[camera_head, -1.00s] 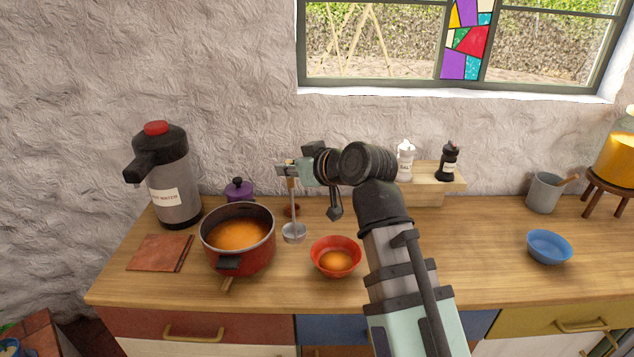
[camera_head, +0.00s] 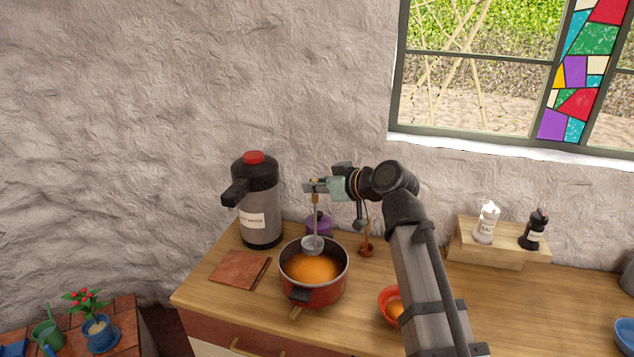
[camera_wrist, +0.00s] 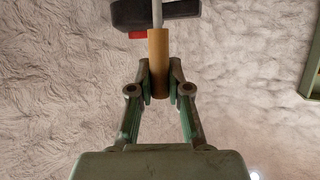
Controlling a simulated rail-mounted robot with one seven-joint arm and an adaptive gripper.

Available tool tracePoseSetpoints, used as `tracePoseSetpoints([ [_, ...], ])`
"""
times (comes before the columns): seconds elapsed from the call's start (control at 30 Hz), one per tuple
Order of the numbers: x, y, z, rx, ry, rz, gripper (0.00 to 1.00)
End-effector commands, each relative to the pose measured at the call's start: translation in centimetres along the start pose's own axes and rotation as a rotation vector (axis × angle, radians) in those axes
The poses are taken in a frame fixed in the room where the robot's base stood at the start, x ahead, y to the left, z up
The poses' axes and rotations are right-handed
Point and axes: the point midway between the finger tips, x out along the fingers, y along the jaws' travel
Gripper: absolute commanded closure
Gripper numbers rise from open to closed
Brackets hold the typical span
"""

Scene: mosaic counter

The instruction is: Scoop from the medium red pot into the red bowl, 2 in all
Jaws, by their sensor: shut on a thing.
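The red pot (camera_head: 325,293) stands on the counter with orange soup (camera_head: 314,268) in it. My gripper (camera_head: 316,185) is shut on the wooden handle of a ladle (camera_head: 312,245), which hangs upright with its metal bowl over the back part of the pot. I cannot tell whether the ladle bowl touches the soup or holds any. In the wrist view my gripper's fingers (camera_wrist: 159,85) clasp the wooden handle (camera_wrist: 158,52). The red bowl (camera_head: 386,303) is right of the pot, partly hidden by my arm, with some orange soup (camera_head: 396,309) in it.
A hot water dispenser (camera_head: 259,215) stands behind the pot on the left. A purple-lidded pot (camera_head: 319,226) is behind the pot. A reddish-brown board (camera_head: 240,269) lies left of it. Salt (camera_head: 487,222) and pepper (camera_head: 535,230) stand on a wooden riser. A blue bowl (camera_head: 628,336) is far right.

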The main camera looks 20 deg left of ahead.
Motion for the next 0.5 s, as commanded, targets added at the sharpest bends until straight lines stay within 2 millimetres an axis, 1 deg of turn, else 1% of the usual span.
tracePoseSetpoints([
  [0.03,0.2,0.0,0.6,0.001,0.000,0.000,1.00],
  [0.5,1.9,0.0,4.7,0.001,0.001,0.002,1.00],
])
